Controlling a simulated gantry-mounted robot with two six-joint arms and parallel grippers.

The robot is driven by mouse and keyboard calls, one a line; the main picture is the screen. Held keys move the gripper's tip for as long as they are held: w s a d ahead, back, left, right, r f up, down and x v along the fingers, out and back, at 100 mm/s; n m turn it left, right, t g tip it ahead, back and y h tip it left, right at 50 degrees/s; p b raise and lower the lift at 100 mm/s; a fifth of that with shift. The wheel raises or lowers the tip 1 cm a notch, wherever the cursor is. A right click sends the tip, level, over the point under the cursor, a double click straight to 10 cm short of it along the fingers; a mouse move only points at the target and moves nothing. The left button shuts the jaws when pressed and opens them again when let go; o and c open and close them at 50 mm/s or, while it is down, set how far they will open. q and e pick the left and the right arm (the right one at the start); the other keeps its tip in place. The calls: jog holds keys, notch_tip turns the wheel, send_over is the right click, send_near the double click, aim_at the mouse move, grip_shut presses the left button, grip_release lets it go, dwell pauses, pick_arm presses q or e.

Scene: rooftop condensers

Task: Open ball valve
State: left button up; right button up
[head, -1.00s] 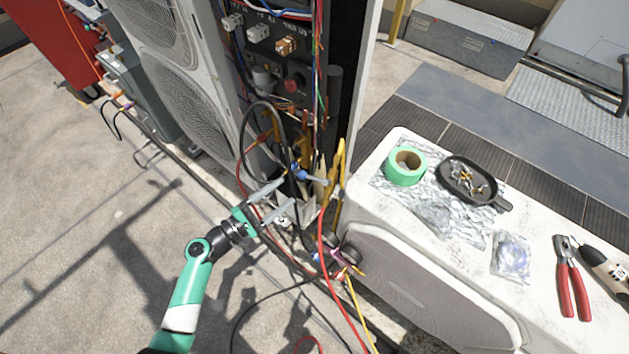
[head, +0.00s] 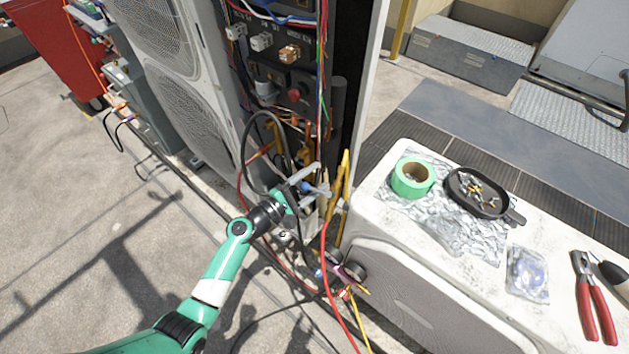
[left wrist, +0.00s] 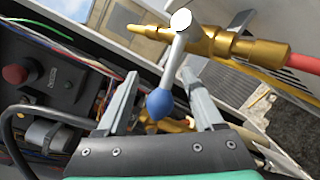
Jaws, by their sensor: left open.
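The ball valve (left wrist: 205,42) is a brass body with a red hose on its right end in the left wrist view. Its silver lever (left wrist: 173,62) ends in a blue ball knob (left wrist: 159,103). My left gripper (left wrist: 160,76) is open, with one finger on each side of the lever. The knob lies between the fingers, near the palm, with visible gaps to both fingers. In the head view, my left gripper (head: 314,188) is at the lower condenser front, and the blue knob (head: 305,187) shows between its fingers. The valve body is mostly hidden there. My right gripper is out of view.
Wires and a black hose (head: 246,135) hang around the open electrical panel (head: 283,72) behind the gripper. A white unit (head: 365,215) at right carries green tape (head: 413,177), a black pan (head: 478,192) and red-handled pliers (head: 597,305). Open concrete floor lies at left.

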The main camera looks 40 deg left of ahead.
pick_arm(q)
grip_shut()
dwell(0.3)
dwell(1.1)
